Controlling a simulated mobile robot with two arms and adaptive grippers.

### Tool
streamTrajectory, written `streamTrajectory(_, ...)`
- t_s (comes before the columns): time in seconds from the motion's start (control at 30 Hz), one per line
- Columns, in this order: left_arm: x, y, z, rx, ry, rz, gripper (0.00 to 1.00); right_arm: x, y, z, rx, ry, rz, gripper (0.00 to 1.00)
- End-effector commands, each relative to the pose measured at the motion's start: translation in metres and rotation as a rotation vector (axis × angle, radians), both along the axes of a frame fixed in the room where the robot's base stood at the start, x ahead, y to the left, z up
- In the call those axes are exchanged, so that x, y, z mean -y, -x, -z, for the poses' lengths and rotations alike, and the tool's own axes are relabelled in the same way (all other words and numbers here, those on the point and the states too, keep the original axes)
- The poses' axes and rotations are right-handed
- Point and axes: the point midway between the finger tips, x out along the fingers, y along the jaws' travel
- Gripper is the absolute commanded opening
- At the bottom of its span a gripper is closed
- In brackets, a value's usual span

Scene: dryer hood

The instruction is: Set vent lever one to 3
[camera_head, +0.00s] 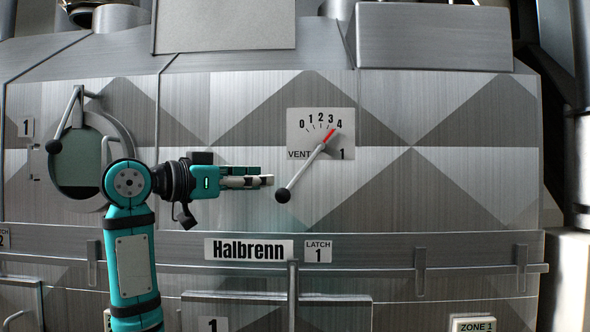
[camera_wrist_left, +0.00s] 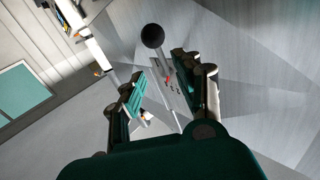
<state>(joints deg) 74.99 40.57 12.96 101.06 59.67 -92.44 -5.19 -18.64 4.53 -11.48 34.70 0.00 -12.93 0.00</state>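Vent lever one (camera_head: 302,172) is a grey rod with a black ball knob (camera_head: 283,195) at its lower left end. Its red pointer, at the upper right, points about at the 4 on the dial plate (camera_head: 296,143), marked 0 to 4. My left gripper (camera_head: 270,180) is just left of the knob, pointing right at it, and appears apart from it. In the left wrist view its fingers (camera_wrist_left: 160,82) are open and empty. The knob (camera_wrist_left: 152,36) shows past the fingertips, roughly in line with the gap. My right gripper is not in view.
A round window (camera_head: 80,165) with its own ball-ended lever (camera_head: 64,120) is left of my arm. Below the dial are the Halbrenn plate (camera_head: 248,250), the latch 1 label (camera_head: 318,251) and a horizontal bar (camera_head: 385,269). The panel right of the dial is clear.

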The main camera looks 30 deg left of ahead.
Motion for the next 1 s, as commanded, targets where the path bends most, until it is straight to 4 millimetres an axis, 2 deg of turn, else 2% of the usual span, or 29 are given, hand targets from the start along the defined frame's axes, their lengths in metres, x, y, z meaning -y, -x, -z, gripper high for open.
streamTrajectory(0.07, 0.007, -0.018, -0.004, -0.004, 0.001, 0.005, 0.33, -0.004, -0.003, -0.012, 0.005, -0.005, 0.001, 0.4)
streamTrajectory(0.2, 0.015, -0.046, -0.004, -0.004, 0.001, 0.004, 0.33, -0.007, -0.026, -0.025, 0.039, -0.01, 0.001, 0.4)
streamTrajectory(0.3, 0.021, -0.062, -0.003, -0.003, 0.0, 0.003, 0.33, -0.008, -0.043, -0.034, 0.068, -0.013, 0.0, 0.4)
streamTrajectory(0.4, 0.024, -0.075, -0.003, -0.002, 0.0, 0.002, 0.33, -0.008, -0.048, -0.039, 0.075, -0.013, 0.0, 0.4)
streamTrajectory(0.6, 0.028, -0.087, 0.0, -0.002, -0.001, 0.001, 0.33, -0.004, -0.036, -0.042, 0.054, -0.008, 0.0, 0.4)
streamTrajectory(0.73, 0.028, -0.088, 0.001, -0.001, -0.001, 0.0, 0.33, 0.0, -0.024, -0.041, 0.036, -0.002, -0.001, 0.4)
streamTrajectory(0.87, 0.028, -0.088, 0.001, -0.001, -0.001, 0.0, 0.33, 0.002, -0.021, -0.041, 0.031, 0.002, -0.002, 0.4)
streamTrajectory(1.0, 0.028, -0.088, 0.0, -0.001, -0.001, 0.0, 0.16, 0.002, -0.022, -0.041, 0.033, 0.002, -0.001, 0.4)
